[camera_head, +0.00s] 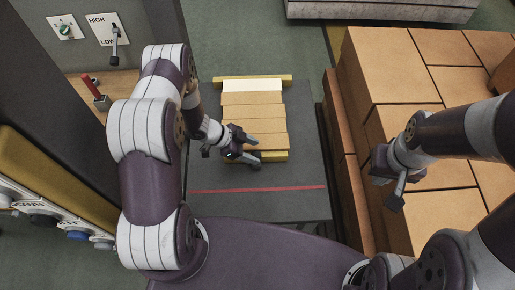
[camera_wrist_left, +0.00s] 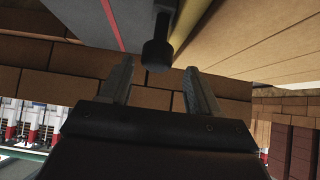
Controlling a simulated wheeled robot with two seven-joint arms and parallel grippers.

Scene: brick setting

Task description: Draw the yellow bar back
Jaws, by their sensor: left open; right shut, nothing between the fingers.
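A yellow bar (camera_head: 275,156) lies across the near end of a row of tan bricks (camera_head: 254,112) on a dark grey table. It also shows in the left wrist view (camera_wrist_left: 190,22), with a dark round knob (camera_wrist_left: 157,54) beside it. My left gripper (camera_head: 250,147) is over the near end of the row and hides part of the bar. In the wrist view its open fingers (camera_wrist_left: 157,72) have the knob between and just beyond their tips; I cannot tell if they touch it. My right gripper (camera_head: 391,192) is shut and empty, over the stacked bricks at right.
Another yellow bar (camera_head: 285,79) lies at the row's far end, behind a pale strip (camera_head: 252,86). A red line (camera_head: 285,188) crosses the table (camera_head: 265,207) nearer me. Large stacked bricks (camera_head: 395,65) stand at right. A grey panel with a HIGH/LOW label (camera_head: 107,29) stands at left.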

